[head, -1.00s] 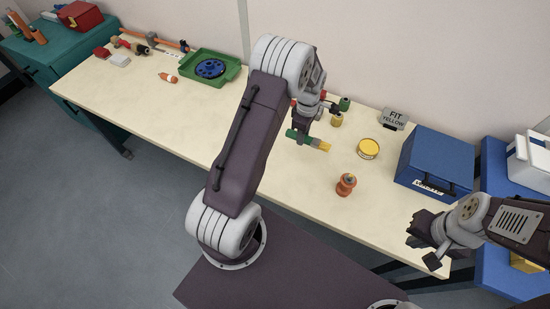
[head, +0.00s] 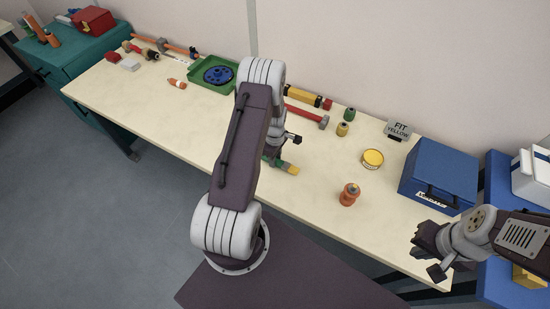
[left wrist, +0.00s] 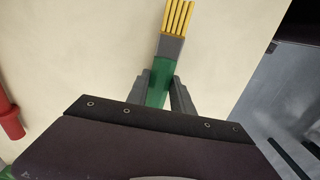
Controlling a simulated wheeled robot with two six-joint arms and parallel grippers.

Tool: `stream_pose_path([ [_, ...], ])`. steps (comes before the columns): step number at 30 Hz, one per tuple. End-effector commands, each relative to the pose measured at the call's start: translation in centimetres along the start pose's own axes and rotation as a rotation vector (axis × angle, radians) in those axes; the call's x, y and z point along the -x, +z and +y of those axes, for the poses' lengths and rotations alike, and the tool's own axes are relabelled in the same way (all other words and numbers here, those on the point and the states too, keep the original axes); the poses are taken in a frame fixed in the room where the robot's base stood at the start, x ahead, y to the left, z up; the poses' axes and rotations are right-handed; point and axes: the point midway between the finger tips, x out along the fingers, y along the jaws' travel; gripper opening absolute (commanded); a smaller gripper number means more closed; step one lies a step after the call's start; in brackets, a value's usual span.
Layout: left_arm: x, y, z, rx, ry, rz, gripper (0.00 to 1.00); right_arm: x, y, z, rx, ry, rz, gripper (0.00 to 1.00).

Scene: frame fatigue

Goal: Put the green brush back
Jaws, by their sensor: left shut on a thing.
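The green brush (head: 290,168) has a green handle, a grey band and yellow bristles. My left gripper (head: 272,156) is shut on its handle, with the bristles pointing right in the head view. In the left wrist view the green handle (left wrist: 160,84) sits between the two grey fingers of my left gripper (left wrist: 160,88), and the bristles point away from it. The brush is over the cream workbench (head: 225,168); its height above the top is hard to tell. My right gripper (head: 428,253) is open and empty off the bench's front right corner.
A green tray (head: 199,87) with a blue disc lies at the back. The bench's front left is clear.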

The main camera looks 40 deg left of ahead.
Motion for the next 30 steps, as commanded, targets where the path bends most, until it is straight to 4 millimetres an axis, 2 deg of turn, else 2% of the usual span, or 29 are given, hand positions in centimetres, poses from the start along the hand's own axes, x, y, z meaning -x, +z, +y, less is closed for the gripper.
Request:
stream_pose_path([
  [3,-0.1,0.0,-0.1,0.000,-0.002,-0.001,0.00,-0.1,0.0,0.0,0.000,0.000,0.000,0.00],
  [4,-0.2,0.1,-0.1,0.000,-0.003,-0.001,0.33,-0.1,0.0,0.0,0.000,0.000,0.000,0.00],
  [6,-0.2,0.1,-0.1,0.000,-0.003,-0.001,0.49,-0.1,0.0,0.0,0.000,0.000,0.000,0.00],
  [14,-0.1,0.1,-0.1,0.000,-0.002,-0.001,0.49,-0.1,0.0,0.0,0.000,0.000,0.000,0.00],
  [17,-0.8,0.0,-0.1,0.000,-0.002,-0.001,0.49,-0.8,0.1,0.0,0.000,0.000,0.000,0.00],
  [25,5.6,-0.2,0.0,-0.001,0.002,0.001,0.49,-0.9,0.1,0.0,0.000,0.000,0.000,0.00],
  [30,8.1,-0.2,0.0,0.000,-0.001,0.000,0.49,-1.0,0.1,0.0,0.000,0.000,0.000,0.00],
])
